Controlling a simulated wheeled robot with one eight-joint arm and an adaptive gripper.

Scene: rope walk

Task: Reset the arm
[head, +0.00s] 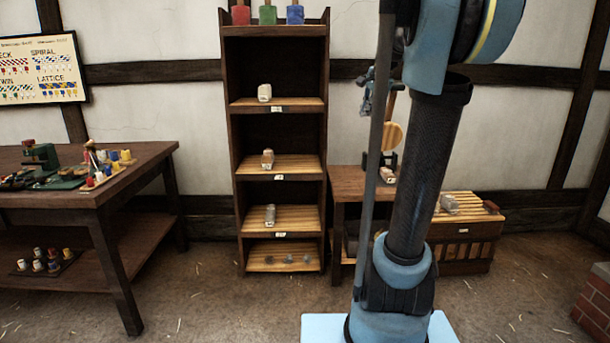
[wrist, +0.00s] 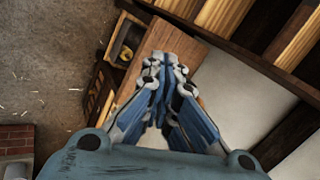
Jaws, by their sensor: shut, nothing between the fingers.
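My gripper (wrist: 165,62) is shut in the wrist view, its blue and grey fingers meeting at the tips with nothing between them. Behind the fingertips is a brown wooden table top (wrist: 185,52); the gripper appears apart from it. In the head view my arm stands upright at the right of centre and covers part of the small table (head: 347,183) behind it. The gripper's state is not clear in the head view.
A tall shelf (head: 230,150) with blocks on its tiers stands at centre. A workbench (head: 140,165) with spools is at left. A slatted crate (head: 470,228) stands behind my arm at right. Bricks (head: 597,300) are at the right edge. The floor before the shelf is clear.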

